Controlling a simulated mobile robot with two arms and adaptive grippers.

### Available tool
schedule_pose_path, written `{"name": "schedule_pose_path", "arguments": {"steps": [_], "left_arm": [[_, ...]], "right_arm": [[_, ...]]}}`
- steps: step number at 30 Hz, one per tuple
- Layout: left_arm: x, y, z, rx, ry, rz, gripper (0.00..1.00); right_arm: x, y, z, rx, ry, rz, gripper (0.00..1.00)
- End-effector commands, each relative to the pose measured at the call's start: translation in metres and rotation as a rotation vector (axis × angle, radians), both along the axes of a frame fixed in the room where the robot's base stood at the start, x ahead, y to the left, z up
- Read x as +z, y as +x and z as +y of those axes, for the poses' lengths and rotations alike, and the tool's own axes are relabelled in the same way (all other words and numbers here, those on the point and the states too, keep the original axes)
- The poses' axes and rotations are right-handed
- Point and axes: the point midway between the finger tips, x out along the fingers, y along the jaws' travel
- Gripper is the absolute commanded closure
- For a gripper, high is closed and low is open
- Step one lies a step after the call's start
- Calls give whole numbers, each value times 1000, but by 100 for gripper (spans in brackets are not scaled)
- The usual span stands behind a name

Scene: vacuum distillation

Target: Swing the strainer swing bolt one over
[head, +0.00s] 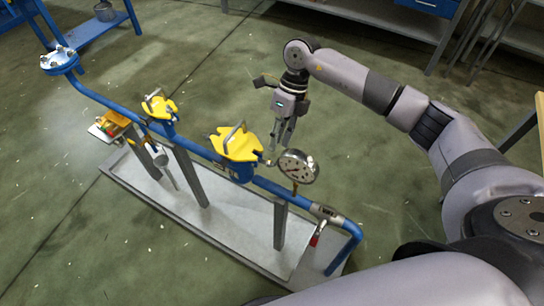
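A blue pipe carries two yellow-lidded housings. The larger yellow lid (236,144) with a grey bar handle sits on a blue body in the middle, and the smaller yellow lid (160,106) sits to its left. Which one is the strainer is not certain from this view. A small metal bolt end shows at the larger lid's right edge; the swing bolts are too small to tell apart. My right gripper (281,137) hangs fingers down, just right of the larger lid and above the pressure gauge, apparently touching nothing. Its finger gap is unclear. My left gripper is out of view.
A round pressure gauge (297,167) stands on the pipe close below my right gripper. The pipe (95,95) rises at the left to a bolted flange (59,60). Grey posts stand on a shallow tray (150,192). The green floor around it is mostly clear.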

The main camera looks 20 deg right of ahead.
Motion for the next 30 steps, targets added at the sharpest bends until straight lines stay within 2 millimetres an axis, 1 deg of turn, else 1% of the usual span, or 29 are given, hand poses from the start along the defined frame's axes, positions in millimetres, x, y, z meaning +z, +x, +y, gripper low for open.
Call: {"name": "schedule_pose_path", "arguments": {"steps": [1,6,12,16,23,30], "left_arm": [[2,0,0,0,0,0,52],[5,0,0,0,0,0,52],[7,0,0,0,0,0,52],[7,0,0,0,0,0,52],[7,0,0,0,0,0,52],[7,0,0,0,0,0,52]], "right_arm": [[-11,-4,5,2,1,6,72],[-40,-9,14,0,1,3,72],[-61,-12,21,0,1,2,72],[-65,-13,22,1,2,-1,72],[-66,-13,22,1,2,-1,72],[-66,-13,22,1,2,-1,88]]}}
